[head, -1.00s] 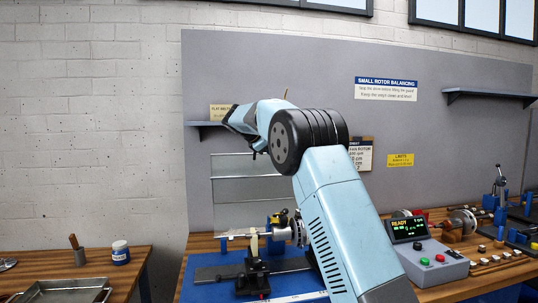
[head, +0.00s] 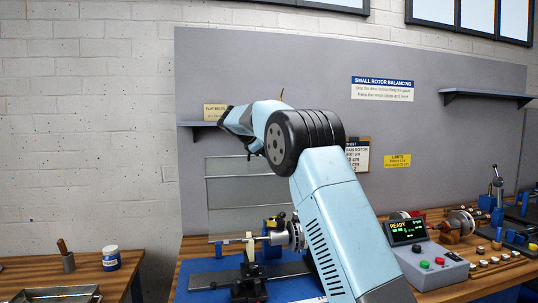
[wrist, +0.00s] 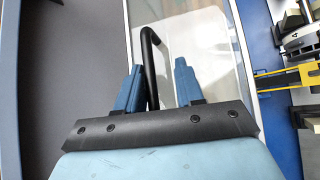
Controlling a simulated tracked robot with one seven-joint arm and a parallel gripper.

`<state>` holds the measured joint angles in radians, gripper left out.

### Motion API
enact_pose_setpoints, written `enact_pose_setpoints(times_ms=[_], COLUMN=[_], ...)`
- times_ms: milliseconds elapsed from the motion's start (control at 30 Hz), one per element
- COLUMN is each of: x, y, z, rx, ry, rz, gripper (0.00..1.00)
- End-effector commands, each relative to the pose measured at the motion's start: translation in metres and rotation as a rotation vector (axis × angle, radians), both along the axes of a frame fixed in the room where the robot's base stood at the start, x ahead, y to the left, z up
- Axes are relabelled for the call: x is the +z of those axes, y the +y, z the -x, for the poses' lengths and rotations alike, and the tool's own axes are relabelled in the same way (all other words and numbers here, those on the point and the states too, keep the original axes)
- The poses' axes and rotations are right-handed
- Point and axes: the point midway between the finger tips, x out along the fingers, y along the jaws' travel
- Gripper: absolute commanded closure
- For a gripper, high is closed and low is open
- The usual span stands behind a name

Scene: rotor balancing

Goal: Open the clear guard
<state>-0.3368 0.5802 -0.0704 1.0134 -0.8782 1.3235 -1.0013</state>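The clear guard (head: 238,190) is a see-through panel with grey edges. In the head view it stands raised, roughly upright, behind the rotor stand and in front of the grey backboard. In the wrist view the guard (wrist: 205,65) fills the middle, with its black bar handle (wrist: 149,50) running up from between my fingers. My gripper (wrist: 158,68) is open; its two blue fingers stand apart on either side of the handle, which lies nearer the left finger. Whether a finger touches it, I cannot tell. In the head view my fingers are hidden by my arm.
The balancing stand with a metal rotor (head: 281,237) sits on a blue mat (head: 200,267) below the guard. A control box (head: 432,265) with a READY display is at the right. A wall shelf (head: 485,96) juts out. A side bench (head: 25,272) holds a jar and tray.

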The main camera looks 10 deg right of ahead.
Motion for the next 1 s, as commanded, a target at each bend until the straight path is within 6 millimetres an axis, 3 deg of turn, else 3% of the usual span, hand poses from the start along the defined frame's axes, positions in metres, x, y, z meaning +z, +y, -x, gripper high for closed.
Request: enact_pose_setpoints(times_ms=[367,1000], x=[0.006,0.071], y=[0.009,0.083], z=[0.004,0.051], rx=[0.006,0.004], ry=[-0.002,-0.003], rz=[-0.002,-0.001], gripper=[0.63,0.63])
